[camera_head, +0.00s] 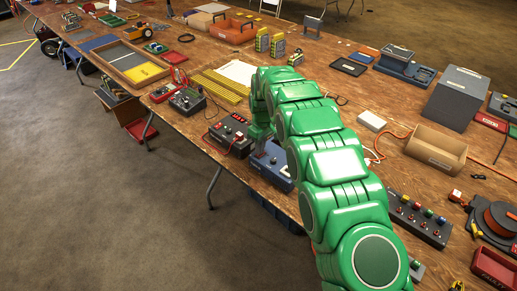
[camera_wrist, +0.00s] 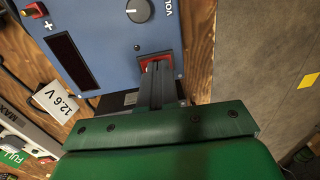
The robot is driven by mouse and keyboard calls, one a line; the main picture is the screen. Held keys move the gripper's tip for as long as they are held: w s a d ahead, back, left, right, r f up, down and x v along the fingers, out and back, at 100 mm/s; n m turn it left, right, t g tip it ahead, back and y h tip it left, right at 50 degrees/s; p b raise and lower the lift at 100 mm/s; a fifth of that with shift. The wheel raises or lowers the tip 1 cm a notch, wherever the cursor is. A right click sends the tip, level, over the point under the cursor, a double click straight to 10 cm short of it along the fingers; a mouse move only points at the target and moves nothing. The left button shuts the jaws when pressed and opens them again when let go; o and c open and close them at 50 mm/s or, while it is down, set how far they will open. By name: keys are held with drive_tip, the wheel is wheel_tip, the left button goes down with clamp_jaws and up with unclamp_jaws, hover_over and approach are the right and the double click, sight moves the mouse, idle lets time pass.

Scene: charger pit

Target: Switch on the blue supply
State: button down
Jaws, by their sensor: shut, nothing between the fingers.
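The blue supply (camera_wrist: 88,38) fills the upper left of the wrist view. In the head view the supply (camera_head: 271,168) stands near the table's front edge, partly behind my green arm. The fingers are hidden there.
A white card reading "12.6 V" (camera_wrist: 64,101) lies beside the supply. A dark box with red buttons (camera_head: 229,135) stands just left of it. A control box with coloured knobs (camera_head: 419,219) stands to the right. The floor lies beyond the table edge.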

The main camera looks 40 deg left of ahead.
drive_tip(key=shift+w, duration=0.25)
drive_tip(key=shift+r, duration=0.25)
drive_tip(key=shift+r, duration=0.2)
wheel_tip(320, 180, up, 13)
drive_tip(key=s, duration=0.1)
drive_tip(key=shift+s, duration=0.3)
drive_tip(key=shift+r, duration=0.1)
idle(0.4)
